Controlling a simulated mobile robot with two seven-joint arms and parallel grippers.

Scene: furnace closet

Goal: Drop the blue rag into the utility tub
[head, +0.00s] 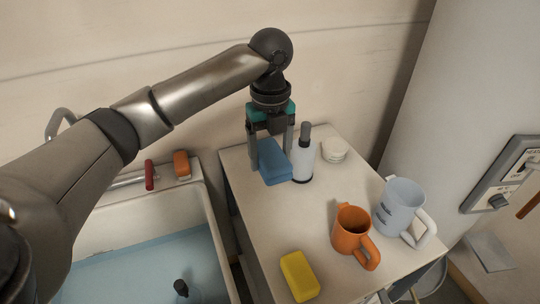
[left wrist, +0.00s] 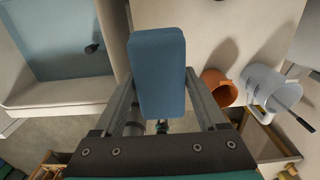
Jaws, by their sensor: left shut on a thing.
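The blue rag (head: 271,163) is a thick, block-shaped piece between the fingers of my left gripper (head: 270,160), which is shut on it. In the left wrist view the rag (left wrist: 158,70) shows between the two fingers of that gripper (left wrist: 160,95). The gripper points down over the back left part of the white cabinet top, beside a white bottle. I cannot tell whether the rag touches the top. The utility tub (head: 125,213), pale with a bluish bottom, is at the lower left; it also shows in the left wrist view (left wrist: 62,94). My right gripper is not in view.
On the cabinet top (head: 262,225) are the white bottle (head: 303,158), a small white stack (head: 334,150), an orange mug (head: 352,232), a grey mug (head: 399,205) and a yellow sponge (head: 299,275). A dark-capped bottle (head: 182,289) is in the tub. A red-handled faucet (head: 149,175) stands behind.

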